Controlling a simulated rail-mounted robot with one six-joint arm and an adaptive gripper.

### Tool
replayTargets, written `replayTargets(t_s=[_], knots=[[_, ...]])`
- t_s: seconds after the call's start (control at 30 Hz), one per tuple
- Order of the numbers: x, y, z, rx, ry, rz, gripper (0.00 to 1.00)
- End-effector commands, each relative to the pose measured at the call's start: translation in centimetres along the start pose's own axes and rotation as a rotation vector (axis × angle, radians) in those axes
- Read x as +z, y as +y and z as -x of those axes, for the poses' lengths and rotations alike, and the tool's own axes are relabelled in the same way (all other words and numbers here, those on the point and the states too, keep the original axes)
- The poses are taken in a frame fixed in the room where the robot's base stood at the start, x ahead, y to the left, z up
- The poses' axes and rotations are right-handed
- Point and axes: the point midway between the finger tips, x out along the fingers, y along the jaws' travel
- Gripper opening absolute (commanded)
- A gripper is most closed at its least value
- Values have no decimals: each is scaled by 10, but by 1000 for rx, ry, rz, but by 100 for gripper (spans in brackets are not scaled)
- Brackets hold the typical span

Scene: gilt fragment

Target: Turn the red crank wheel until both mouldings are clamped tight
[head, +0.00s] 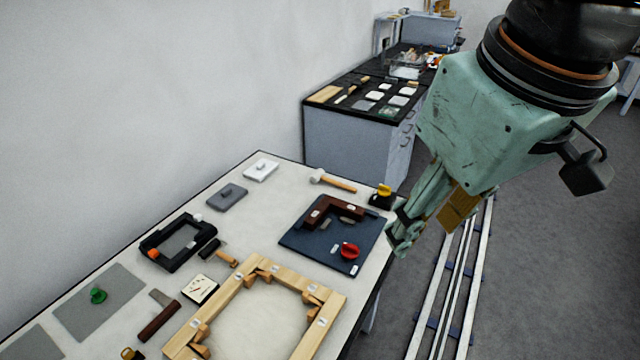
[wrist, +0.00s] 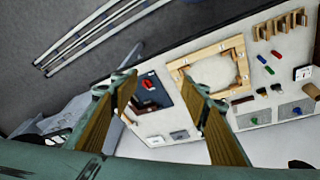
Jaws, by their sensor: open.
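The red crank wheel (head: 348,251) sits near the front right corner of a dark blue board (head: 300,238) on the table. A dark brown L-shaped moulding piece (head: 345,208) lies on the board behind the wheel; I cannot tell the two mouldings apart or whether they touch. My gripper (head: 400,238) hangs in the air at the table's right edge, right of the board, apart from the wheel. In the wrist view its two fingers are spread and empty (wrist: 155,78), and the red wheel (wrist: 147,84) shows between them in the distance, on the board (wrist: 161,92).
A wooden frame (head: 334,308) lies in front of the board. A mallet (head: 335,182) and a yellow-topped black item (head: 383,195) lie behind it. A black frame clamp (head: 165,258) is to the left. Rails (head: 455,280) run along the floor at right.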

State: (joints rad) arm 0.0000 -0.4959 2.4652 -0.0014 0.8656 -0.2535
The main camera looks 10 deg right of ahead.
Motion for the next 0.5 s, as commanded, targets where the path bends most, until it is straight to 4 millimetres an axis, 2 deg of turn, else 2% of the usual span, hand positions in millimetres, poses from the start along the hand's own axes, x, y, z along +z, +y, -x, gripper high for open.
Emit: replayTargets(t_s=[0.5], knots=[[-60, 16, -34, -28, -56, 425, 42]])
